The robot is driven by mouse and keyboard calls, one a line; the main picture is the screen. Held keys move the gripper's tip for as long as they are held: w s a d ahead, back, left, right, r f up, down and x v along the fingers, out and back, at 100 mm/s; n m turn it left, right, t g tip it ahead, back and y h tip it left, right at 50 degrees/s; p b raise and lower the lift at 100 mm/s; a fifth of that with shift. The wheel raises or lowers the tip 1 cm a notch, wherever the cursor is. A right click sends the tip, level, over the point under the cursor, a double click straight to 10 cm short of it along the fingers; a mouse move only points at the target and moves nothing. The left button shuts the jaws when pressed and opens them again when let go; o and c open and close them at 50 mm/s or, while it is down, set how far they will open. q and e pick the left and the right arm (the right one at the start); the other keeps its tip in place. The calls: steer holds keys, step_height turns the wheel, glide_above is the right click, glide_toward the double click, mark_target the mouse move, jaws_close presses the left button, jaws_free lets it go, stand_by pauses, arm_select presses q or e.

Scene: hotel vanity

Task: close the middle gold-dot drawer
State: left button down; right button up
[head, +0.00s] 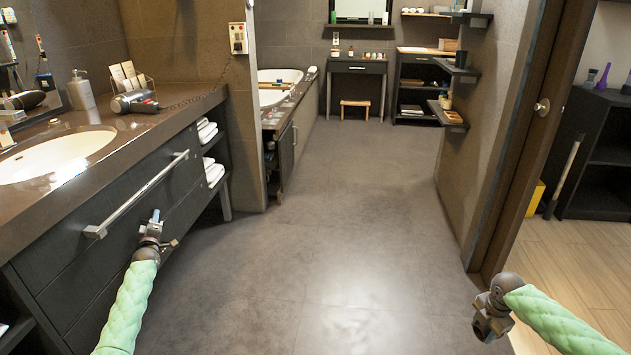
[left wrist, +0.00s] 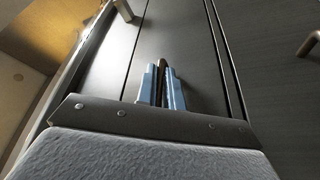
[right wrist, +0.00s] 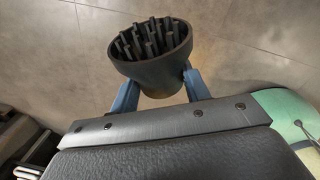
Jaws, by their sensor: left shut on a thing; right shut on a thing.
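The dark vanity drawer fronts (head: 105,235) are on the left in the head view, with seams between panels. I make out no gold dot, and cannot tell which drawer is the middle one or how far any stands out. My left gripper (head: 156,218) is close to these fronts, below the long metal bar (head: 140,195). In the left wrist view its blue fingers (left wrist: 163,84) are nearly together on a thin brown piece (left wrist: 163,64), against dark panels (left wrist: 190,45). My right gripper (right wrist: 158,92) is shut on a black pronged cup, like a dryer diffuser (right wrist: 152,55), over open floor.
The vanity top (head: 110,148) holds a hair dryer (head: 135,102), a soap dispenser (head: 79,90) and a sink (head: 50,153). Shelves with towels (head: 213,172) stand beyond the drawers. The middle floor (head: 320,240) is clear. A door frame (head: 520,150) stands at right.

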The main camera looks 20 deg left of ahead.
arm_select(q)
steer(key=shift+s+a, duration=0.1)
steer(key=shift+a, duration=0.15)
steer(key=c, duration=1.5)
jaws_free()
steer(key=shift+s+a, duration=0.1)
arm_select(e)
steer(key=shift+a, duration=0.15)
arm_select(q)
steer(key=shift+f, duration=0.1)
steer(key=shift+s+d+f, duration=0.1)
steer(key=shift+s+d, duration=0.15)
steer(key=shift+d, duration=0.05)
steer(key=p+v, duration=0.1)
steer(key=v, duration=1)
steer(key=shift+s+d, duration=0.1)
arm_select(e)
steer(key=shift+r, duration=0.7)
